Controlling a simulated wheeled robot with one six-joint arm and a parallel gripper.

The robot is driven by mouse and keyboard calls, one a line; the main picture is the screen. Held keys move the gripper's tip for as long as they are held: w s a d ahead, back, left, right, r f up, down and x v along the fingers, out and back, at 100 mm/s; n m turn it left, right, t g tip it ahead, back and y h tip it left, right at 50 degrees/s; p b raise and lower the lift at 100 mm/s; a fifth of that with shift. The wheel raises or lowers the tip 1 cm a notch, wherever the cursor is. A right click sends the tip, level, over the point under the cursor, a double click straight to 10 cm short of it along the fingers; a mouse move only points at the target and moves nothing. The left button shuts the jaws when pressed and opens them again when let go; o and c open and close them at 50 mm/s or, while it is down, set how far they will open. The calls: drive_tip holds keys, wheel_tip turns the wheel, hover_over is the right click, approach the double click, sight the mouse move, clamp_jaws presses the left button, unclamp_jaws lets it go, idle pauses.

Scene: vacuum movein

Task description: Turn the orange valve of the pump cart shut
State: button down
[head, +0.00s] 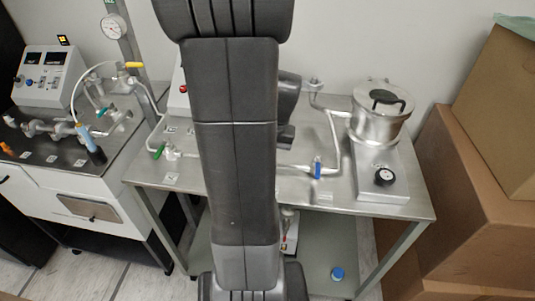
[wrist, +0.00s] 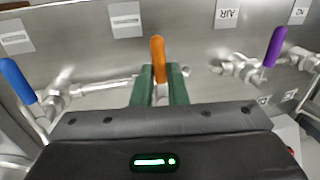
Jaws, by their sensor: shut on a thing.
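The orange valve handle (wrist: 157,50) shows in the middle of the wrist view, pointing up in the picture. My gripper (wrist: 160,72) has its two green fingers on either side of the handle and is shut on it. A thin silver pipe runs left from the valve, and the handle looks roughly crosswise to that pipe. The valve body is mostly hidden behind my fingers and gripper housing.
In the wrist view a blue handle (wrist: 17,80) is at left and a purple handle (wrist: 274,46) at right, near an AIR label (wrist: 228,14). In the head view a metal pot (head: 380,115) stands on the cart, with cardboard boxes (head: 470,190) close at right.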

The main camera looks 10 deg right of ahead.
drive_tip(key=shift+a+m, duration=0.1)
drive_tip(key=shift+m, duration=0.2)
drive_tip(key=c, duration=1.4)
unclamp_jaws()
drive_tip(key=shift+c, duration=0.2)
drive_tip(key=shift+r, duration=0.1)
wheel_tip(320, 180, up, 13)
drive_tip(key=d, duration=0.2)
drive_tip(key=shift+s+d+r, duration=0.2)
drive_tip(key=shift+s+d, duration=0.1)
drive_tip(key=shift+s, duration=0.1)
drive_tip(key=shift+f, duration=0.1)
drive_tip(key=a+f, duration=0.1)
drive_tip(key=f, duration=0.8)
drive_tip(key=a+f, duration=0.1)
drive_tip(key=f, duration=0.3)
drive_tip(key=shift+w+a+f, duration=0.2)
drive_tip(key=shift+w+a, duration=0.1)
drive_tip(key=shift+w, duration=0.1)
